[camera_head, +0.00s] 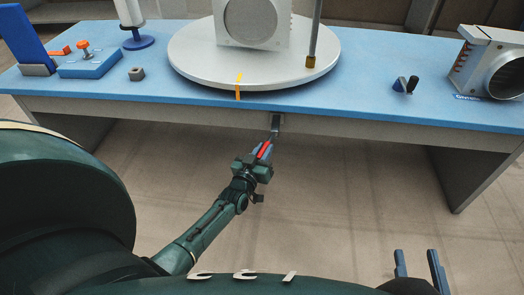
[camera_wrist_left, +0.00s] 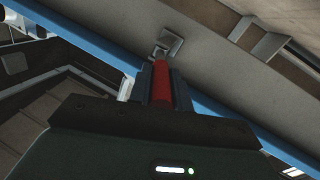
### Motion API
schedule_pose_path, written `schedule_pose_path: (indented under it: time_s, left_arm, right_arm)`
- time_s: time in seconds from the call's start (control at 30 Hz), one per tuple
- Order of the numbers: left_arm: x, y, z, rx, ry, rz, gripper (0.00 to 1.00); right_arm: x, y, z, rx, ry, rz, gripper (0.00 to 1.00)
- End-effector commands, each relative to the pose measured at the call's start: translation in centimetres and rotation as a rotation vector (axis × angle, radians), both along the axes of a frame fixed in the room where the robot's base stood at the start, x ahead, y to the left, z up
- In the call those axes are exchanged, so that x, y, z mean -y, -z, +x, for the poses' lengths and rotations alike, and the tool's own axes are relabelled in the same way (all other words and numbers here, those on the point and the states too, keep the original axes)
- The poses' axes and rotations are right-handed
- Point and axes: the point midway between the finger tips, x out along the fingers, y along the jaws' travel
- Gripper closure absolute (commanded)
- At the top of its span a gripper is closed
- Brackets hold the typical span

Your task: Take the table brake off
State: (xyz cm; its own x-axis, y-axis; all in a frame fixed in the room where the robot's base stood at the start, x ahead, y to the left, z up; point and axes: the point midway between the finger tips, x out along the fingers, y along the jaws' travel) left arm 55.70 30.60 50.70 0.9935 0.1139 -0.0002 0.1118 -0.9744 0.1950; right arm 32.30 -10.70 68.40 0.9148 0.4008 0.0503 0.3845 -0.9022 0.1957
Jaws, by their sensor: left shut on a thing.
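The table brake is a lever with a red handle (camera_head: 264,150) on a grey metal bracket (camera_head: 276,123) at the front edge of the blue table, below the round turntable (camera_head: 190,66). My left gripper (camera_head: 264,152) is shut on the red handle, which also shows between its fingers in the left wrist view (camera_wrist_left: 161,84). The bracket plate shows there beyond the fingertips (camera_wrist_left: 170,45). My right gripper (camera_head: 420,265) is at the bottom right of the head view, its two fingers apart with nothing between them, away from the table.
The blue table (camera_head: 370,103) carries a white box-like unit (camera_head: 223,30) on the turntable. A yellow pointer (camera_head: 238,90) marks the front rim. A grey machine with a round opening (camera_head: 488,60) stands at the right. A blue fixture (camera_head: 92,66) lies at the left. The floor below is clear.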

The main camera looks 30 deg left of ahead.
Motion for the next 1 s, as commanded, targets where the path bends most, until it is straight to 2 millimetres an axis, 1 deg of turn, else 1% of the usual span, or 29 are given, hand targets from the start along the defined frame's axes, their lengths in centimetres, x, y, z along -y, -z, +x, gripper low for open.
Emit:
schedule_pose_path:
  time_s: [0.63, 0.67, 0.9, 1.0]
  left_arm:
    - [0.18, 0.09, 0.15, -0.001, -0.021, -0.003, 1.0]
    - [0.17, 0.08, 0.15, -0.001, -0.021, -0.003, 0.79]
    - [0.13, 0.05, 0.18, 0.0, -0.02, -0.002, 0.6]
    - [0.11, 0.04, 0.18, 0.0, -0.02, -0.001, 0.59]
  right_arm:
    - [0.07, -0.02, -0.01, -0.016, 0.004, 0.0, 0.64]
    - [0.07, -0.01, -0.03, -0.016, 0.004, 0.0, 0.64]
    - [0.05, 0.2, -0.03, -0.019, 0.003, -0.001, 0.64]
    - [0.04, 0.26, -0.04, -0.02, 0.003, -0.002, 0.64]
